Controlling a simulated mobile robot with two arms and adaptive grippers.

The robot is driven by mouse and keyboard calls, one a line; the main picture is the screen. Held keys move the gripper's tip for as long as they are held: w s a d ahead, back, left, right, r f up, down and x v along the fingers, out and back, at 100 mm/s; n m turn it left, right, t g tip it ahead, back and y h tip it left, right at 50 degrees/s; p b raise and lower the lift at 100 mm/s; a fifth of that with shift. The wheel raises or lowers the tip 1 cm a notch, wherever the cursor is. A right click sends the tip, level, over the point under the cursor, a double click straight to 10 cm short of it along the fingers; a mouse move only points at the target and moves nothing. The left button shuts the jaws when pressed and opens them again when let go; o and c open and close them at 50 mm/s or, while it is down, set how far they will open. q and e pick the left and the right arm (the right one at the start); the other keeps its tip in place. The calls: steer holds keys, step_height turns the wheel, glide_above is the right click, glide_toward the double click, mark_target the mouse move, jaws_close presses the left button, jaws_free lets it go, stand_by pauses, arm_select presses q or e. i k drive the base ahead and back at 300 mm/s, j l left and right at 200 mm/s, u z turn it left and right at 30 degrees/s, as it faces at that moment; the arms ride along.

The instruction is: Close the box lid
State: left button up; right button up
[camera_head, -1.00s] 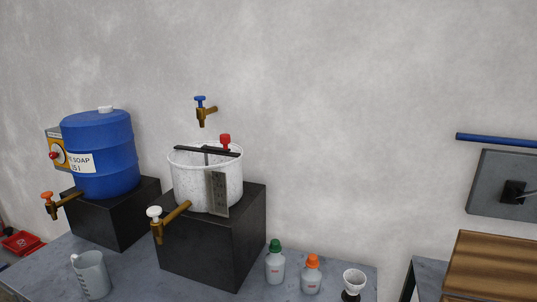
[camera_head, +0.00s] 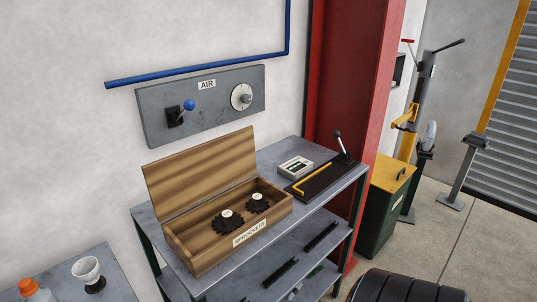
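The wooden box (camera_head: 185,248) stands on a grey metal shelf table in the middle of the head view. Its lid (camera_head: 202,172) is open, tilted up and back toward the wall. Two dark sprockets with pale tags, one at left (camera_head: 228,221) and one at right (camera_head: 257,204), lie inside the box. A paper label is on the box's front. Neither of my grippers shows in this view.
A small grey box (camera_head: 296,167) and a black lever fixture (camera_head: 322,180) stand right of the wooden box. The AIR panel (camera_head: 215,112) hangs on the wall behind the lid. A red pillar (camera_head: 350,90) rises behind the table. A black ribbed object (camera_head: 405,287) is at the bottom.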

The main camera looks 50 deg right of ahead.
mark_target(175, 183)
steer(key=z, duration=1.45)
steer(key=k+l, duration=0.2)
steer(key=l, duration=0.15)
steer(key=k+l, duration=0.15)
steer(key=l, duration=0.15)
steer(key=k+l, duration=0.2)
steer(key=l, duration=0.15)
steer(key=k+l, duration=0.15)
steer(key=l, duration=0.15)
